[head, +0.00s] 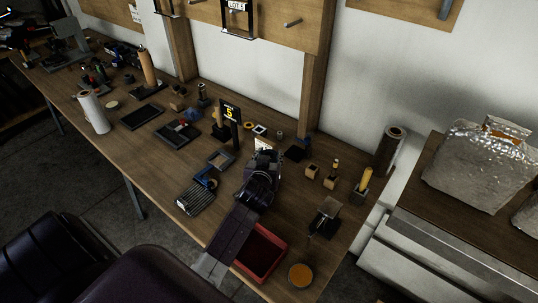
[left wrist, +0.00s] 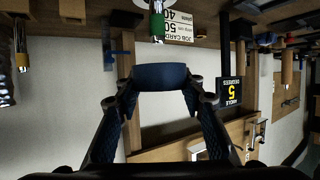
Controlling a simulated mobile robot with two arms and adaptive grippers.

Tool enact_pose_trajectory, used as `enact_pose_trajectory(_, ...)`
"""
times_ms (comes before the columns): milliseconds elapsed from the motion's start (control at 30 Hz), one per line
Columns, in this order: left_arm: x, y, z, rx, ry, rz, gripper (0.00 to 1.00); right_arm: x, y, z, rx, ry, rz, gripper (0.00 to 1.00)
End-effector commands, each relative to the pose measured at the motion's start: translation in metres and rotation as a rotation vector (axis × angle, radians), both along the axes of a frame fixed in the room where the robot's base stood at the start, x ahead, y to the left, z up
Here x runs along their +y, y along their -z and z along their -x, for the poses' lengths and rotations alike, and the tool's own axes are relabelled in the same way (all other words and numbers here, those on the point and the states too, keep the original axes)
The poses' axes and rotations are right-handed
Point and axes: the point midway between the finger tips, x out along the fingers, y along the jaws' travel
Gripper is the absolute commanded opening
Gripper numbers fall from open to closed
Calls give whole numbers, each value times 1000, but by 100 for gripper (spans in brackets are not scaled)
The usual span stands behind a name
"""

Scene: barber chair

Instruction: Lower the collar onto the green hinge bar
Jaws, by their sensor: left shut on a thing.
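My left gripper (left wrist: 161,84) is shut on a dark blue collar (left wrist: 160,76), held between the fingertips in the left wrist view. That view looks upside down. A green upright bar (left wrist: 157,24) shows beyond the collar near the top, beside a white job card; it appears to be the hinge bar, and the collar is apart from it in the picture. In the head view my left gripper (head: 265,162) is over the middle of the bench; the collar and green bar cannot be made out there. My right gripper is not in view.
A black sign with a yellow 5 (head: 230,112) stands close left of my gripper. A red tray (head: 283,244) lies under my arm at the front edge. Small wooden blocks and a grey-topped stand (head: 328,208) are to the right. The wooden bench (head: 150,168) is cluttered.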

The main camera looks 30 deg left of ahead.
Motion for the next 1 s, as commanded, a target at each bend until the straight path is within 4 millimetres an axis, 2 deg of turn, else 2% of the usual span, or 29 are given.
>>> enact_pose_trajectory(133,0,14,0,0,0,-1,13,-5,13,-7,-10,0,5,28)
enact_pose_trajectory(600,0,47,0,0,0,-1,13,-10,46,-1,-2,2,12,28)
enact_pose_trajectory(1000,0,71,0,1,0,0,13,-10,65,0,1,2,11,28)
